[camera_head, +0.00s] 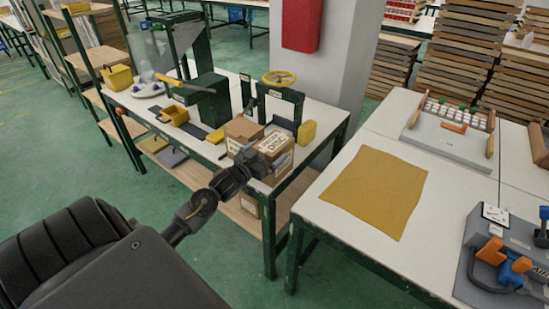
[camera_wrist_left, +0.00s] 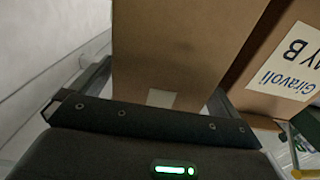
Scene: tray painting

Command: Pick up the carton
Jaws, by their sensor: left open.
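Two brown cartons stand side by side on the white left table in the head view: a plain-faced carton (camera_head: 241,130) at the left and a carton with a white label (camera_head: 279,158) at the right. My left gripper (camera_head: 262,158) is in front of them and covers part of both. In the left wrist view the plain carton face (camera_wrist_left: 185,45) fills the space ahead of the open left gripper (camera_wrist_left: 165,85); I cannot tell if a finger touches it. The labelled carton (camera_wrist_left: 265,90) is just right of it. My right gripper is not in view.
A yellow container (camera_head: 307,132) stands right of the cartons, and a green frame with a yellow handwheel (camera_head: 279,78) behind them. Another carton (camera_head: 250,205) sits on the shelf below. The right table (camera_head: 310,205) has a yellow cloth (camera_head: 375,190) and fixtures.

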